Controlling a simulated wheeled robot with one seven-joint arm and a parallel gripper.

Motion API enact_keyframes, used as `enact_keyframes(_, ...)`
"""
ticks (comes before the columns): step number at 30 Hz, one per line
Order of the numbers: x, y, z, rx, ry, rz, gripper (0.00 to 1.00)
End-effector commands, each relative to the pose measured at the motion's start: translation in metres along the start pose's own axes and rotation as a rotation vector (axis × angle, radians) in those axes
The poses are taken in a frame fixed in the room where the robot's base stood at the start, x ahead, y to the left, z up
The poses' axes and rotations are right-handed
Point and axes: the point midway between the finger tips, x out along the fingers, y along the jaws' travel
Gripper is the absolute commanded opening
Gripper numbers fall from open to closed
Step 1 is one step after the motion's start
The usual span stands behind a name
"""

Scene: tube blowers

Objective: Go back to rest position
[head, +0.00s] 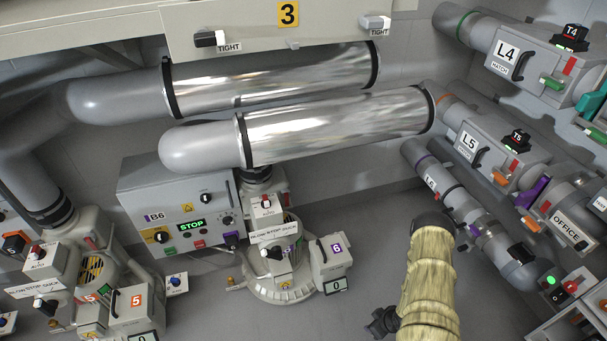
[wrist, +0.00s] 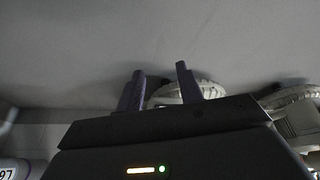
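My gripper (wrist: 160,82) shows in the wrist view as two dark purple fingers standing apart with an empty gap between them. It is open and holds nothing. Behind the fingers are a plain grey surface and a pale ribbed round part (wrist: 205,90), apart from the fingers as far as I can tell. In the head view my arm in its yellowish sleeve (head: 428,285) rises at the lower right over the grey floor.
Blower 6 (head: 278,290) and the grey B6 control box (head: 180,205), with STOP lit green, stand left of my arm. Blower 5 (head: 135,305) is at the lower left. Pipes L4, L5 and L6 (head: 450,190) run along the right. Silver ducts (head: 335,125) cross above.

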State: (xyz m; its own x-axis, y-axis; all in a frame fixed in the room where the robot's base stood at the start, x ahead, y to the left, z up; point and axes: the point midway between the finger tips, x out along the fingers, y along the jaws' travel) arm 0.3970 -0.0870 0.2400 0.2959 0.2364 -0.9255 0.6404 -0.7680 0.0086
Motion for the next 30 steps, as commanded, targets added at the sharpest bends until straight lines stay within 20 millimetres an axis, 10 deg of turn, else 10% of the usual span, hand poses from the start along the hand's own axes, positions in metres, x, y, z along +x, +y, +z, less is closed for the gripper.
enact_keyframes(17, -0.060, 0.044, -0.059, 0.055, -0.066, 0.073, 0.36)
enact_keyframes(30, -0.188, 0.073, -0.144, 0.216, -0.143, 0.186, 0.36)
